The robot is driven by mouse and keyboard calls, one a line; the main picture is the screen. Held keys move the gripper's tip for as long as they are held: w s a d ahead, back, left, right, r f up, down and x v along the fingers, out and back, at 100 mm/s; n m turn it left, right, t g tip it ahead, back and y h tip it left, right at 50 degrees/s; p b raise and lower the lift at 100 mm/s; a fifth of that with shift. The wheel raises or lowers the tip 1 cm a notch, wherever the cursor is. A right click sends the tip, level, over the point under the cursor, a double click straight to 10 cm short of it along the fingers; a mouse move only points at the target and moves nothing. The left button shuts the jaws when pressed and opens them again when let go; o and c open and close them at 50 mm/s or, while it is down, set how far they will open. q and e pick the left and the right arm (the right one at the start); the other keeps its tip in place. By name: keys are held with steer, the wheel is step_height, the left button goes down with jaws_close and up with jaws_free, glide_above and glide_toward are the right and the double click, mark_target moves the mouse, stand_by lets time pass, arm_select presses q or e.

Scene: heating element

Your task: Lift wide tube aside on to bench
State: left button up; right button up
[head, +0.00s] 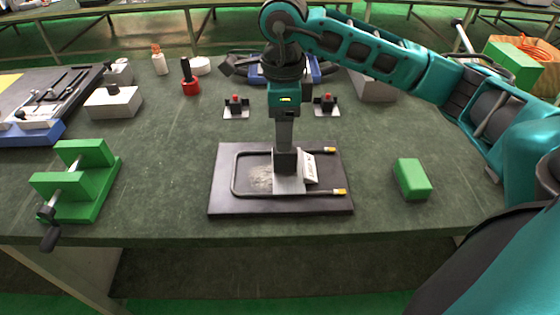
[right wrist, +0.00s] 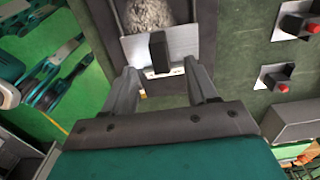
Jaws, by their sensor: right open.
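The wide tube (head: 235,176) is a thin grey U-shaped rod with yellow ends at the right. It lies around a metal plate on a dark board (head: 225,205). My right gripper (head: 285,148) points down over the middle of the board, between the tube's two long sides. In the right wrist view my right gripper (right wrist: 164,80) has its fingers apart, with nothing between them. A metal plate with a black block (right wrist: 158,53) shows just beyond the fingertips. I cannot make out the tube clearly there. My left gripper is out of view.
A green block (head: 412,179) is right of the board, and a green clamp (head: 85,185) stands at the left. Two red-topped black pieces on plates (head: 236,106) (head: 326,104) sit behind. Bare bench (head: 165,170) lies between clamp and board.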

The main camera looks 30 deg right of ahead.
mark_target(282, 159)
step_height(282, 159, down, 8)
steer(key=shift+f, duration=0.25)
jaws_close()
stand_by(0.6)
